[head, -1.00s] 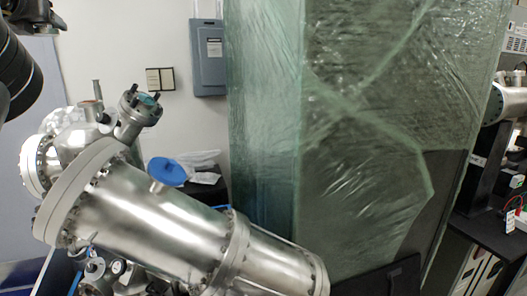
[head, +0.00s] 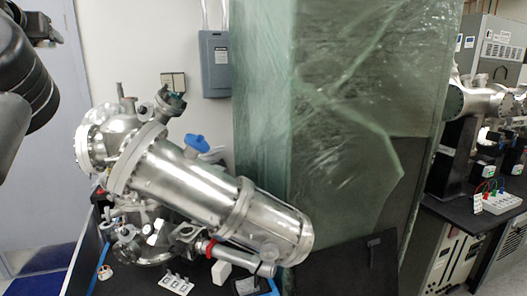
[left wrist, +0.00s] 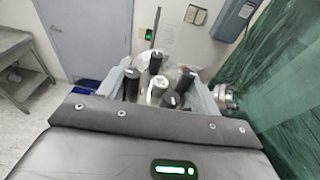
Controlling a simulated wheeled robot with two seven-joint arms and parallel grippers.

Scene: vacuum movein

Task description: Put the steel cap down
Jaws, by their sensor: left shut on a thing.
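My left gripper (head: 42,24) is at the top left of the head view, high and to the left of the steel vacuum chamber (head: 185,182). In the left wrist view its grey fingers (left wrist: 160,78) are shut on the steel cap (left wrist: 158,91), a pale metal piece with several black posts standing up around it. The fingers hide part of the cap's sides. The cap cannot be made out in the head view. My right gripper is out of view.
The chamber stands on a dark bench with a small meter (head: 176,284) and a blue cap (head: 196,143) near it. A green plastic-wrapped stack (head: 330,120) stands to its right. A door (head: 40,150) is behind on the left. Equipment (head: 480,100) fills the far right.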

